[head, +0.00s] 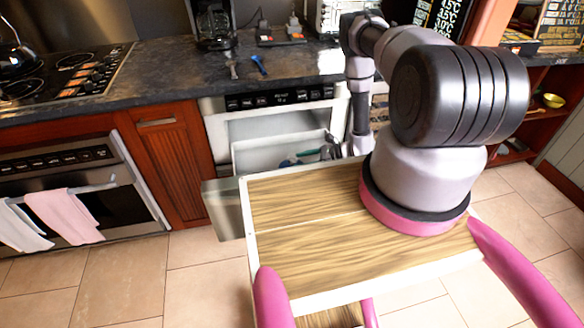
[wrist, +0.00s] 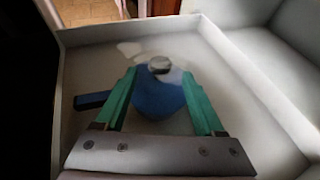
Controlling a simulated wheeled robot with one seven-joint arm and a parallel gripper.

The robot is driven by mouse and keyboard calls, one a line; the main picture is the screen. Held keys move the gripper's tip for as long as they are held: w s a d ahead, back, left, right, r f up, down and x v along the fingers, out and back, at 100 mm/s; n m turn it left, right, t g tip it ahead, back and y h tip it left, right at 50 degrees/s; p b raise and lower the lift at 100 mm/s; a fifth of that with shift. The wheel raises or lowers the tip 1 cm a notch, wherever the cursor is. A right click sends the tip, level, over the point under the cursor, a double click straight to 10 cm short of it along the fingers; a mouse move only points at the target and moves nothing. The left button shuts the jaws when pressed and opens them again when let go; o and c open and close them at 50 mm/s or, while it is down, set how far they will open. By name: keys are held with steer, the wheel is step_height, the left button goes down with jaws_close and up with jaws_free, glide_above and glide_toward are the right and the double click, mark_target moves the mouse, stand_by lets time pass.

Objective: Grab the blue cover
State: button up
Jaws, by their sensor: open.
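The blue cover (wrist: 158,96) lies inside the pale microwave drawer (wrist: 92,48) in the wrist view, with a round grey knob (wrist: 159,65) at its far side. A dark blue bar like a handle (wrist: 92,100) sticks out to its left, past the left finger. My gripper (wrist: 159,76) is open, with its green fingers on either side of the blue cover. I cannot tell whether they touch it. In the head view the open drawer (head: 262,153) holds a small blue patch, partly hidden, beside my arm's end.
The drawer walls stand close around my gripper. The dark counter (head: 160,80) runs above the drawer, with a blue-handled tool (head: 259,65) on it. The stove (head: 62,75) and an oven with towels (head: 62,208) are at the left. Tiled floor is clear at the left front.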

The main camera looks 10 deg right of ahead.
mark_target(285, 165)
steer(key=shift+x, duration=3.45)
steer(key=shift+r, duration=0.15)
jaws_close()
